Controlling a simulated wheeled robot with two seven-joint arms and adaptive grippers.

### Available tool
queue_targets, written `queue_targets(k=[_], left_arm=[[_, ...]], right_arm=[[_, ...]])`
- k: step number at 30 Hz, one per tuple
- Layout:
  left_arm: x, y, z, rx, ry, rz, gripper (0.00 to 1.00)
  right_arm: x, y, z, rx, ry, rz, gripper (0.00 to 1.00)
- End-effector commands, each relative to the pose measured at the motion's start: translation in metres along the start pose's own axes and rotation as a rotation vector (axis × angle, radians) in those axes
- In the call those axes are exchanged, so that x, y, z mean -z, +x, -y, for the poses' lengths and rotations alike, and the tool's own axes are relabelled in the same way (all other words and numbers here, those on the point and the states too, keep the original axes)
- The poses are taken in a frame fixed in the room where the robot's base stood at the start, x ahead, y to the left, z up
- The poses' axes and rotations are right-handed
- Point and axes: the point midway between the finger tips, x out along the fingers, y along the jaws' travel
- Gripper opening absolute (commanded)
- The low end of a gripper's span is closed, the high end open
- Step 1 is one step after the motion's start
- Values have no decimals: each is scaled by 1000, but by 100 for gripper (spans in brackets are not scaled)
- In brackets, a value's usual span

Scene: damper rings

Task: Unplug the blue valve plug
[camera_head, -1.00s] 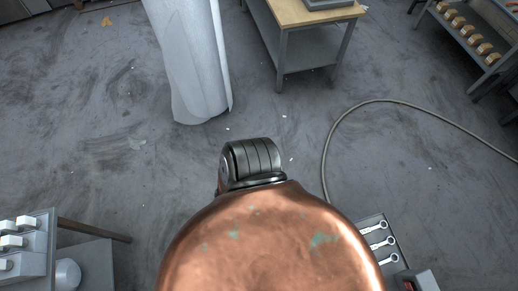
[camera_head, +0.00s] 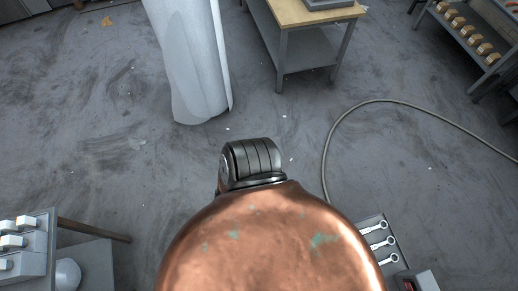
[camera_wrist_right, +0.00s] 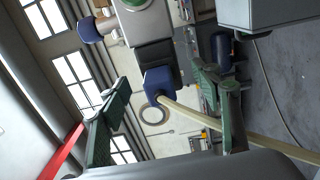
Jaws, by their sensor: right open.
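In the right wrist view a dark blue plug (camera_wrist_right: 158,80) sits against a black block (camera_wrist_right: 155,57) below a grey unit. A tan hose or rod (camera_wrist_right: 200,119) runs from its lower end toward the lower right. My right gripper (camera_wrist_right: 164,80) is open, its two green fingers apart on either side of the plug in the picture. I cannot tell how far the plug lies beyond the fingertips; no contact shows. A second blue piece (camera_wrist_right: 88,29) shows at the upper left. Neither gripper nor the plug shows in the head view.
A grey box (camera_wrist_right: 268,14) stands at the upper right of the wrist view, with a dark blue cylinder (camera_wrist_right: 222,52) below it. In the head view a wooden-topped table (camera_head: 290,12) stands at the back, and a grey cable (camera_head: 380,101) lies on open floor.

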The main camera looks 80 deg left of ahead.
Motion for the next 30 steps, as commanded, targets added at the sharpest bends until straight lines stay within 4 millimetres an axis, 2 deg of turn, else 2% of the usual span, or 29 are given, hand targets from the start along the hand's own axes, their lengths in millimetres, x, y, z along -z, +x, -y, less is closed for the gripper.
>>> queue_targets(k=[6,10,21,25,30], left_arm=[[-2,0,3,3,0,2,39],[-1,0,2,2,0,1,39],[0,0,0,1,0,0,39],[0,0,0,0,0,0,39],[0,0,0,0,0,0,39]], right_arm=[[0,-1,0,0,0,0,58],[-1,-12,1,2,-1,1,58],[0,-86,2,3,0,1,58],[0,-106,1,2,-1,1,58],[0,-118,0,1,-1,0,58]])
